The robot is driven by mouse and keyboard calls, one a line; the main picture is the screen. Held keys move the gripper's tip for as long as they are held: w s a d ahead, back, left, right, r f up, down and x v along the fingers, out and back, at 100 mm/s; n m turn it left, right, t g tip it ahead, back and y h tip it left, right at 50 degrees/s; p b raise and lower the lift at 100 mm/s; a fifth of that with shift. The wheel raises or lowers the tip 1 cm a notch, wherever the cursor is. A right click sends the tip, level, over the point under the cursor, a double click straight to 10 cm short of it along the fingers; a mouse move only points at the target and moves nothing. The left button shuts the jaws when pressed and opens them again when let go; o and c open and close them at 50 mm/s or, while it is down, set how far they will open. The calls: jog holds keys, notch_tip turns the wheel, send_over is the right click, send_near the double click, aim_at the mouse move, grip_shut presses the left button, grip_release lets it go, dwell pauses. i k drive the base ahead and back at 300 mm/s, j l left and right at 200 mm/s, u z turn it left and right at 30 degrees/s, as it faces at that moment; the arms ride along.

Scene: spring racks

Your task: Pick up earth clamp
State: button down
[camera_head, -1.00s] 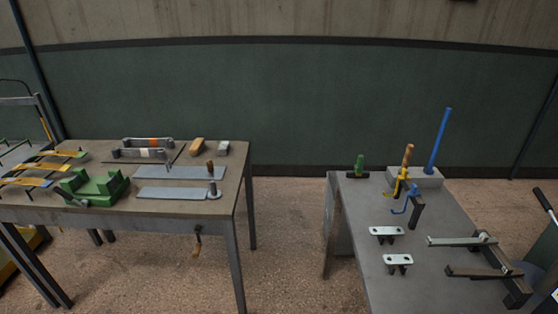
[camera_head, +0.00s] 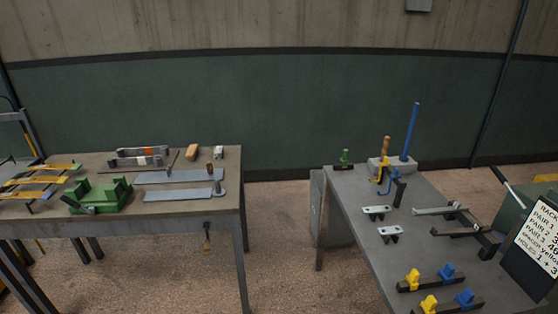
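I cannot surely tell which thing is the earth clamp. A small clamp-like piece with a brown handle (camera_head: 207,238) hangs at the front edge of the left table. A grey upright post (camera_head: 218,180) stands at that table's right end, by flat grey plates. On the right table, small silver brackets (camera_head: 377,211) lie near the left edge. Yellow and blue pieces (camera_head: 412,279) sit on dark bars at the front. My gripper is not in view.
The left table (camera_head: 120,222) also carries a green fixture (camera_head: 100,196) and yellow strips. The right table (camera_head: 350,200) holds a block (camera_head: 392,164) with a blue rod, a dark frame (camera_head: 487,240) and a sign (camera_head: 541,236). Bare floor (camera_head: 275,240) lies between the tables.

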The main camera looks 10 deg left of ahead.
aim_at(344, 160)
jog(key=i+j+z, duration=0.8)
jog(key=j, duration=0.3)
jog(key=i+j+z, duration=0.15)
jog(key=i+j, duration=0.15)
jog(key=i+j+z, duration=0.2)
jog(key=j, duration=0.25)
jog(key=j+z, duration=0.2)
jog(key=j, duration=0.2)
jog(key=i+j+z, duration=0.3)
jog(key=j, duration=0.3)
jog(key=i+j+z, duration=0.35)
jog(key=j, duration=0.3)
jog(key=i+j+z, duration=0.15)
jog(key=j, duration=0.2)
jog(key=i+j+z, duration=0.15)
jog(key=j, duration=0.25)
jog(key=j+z, duration=0.15)
jog(key=j, duration=0.25)
jog(key=i, duration=0.05)
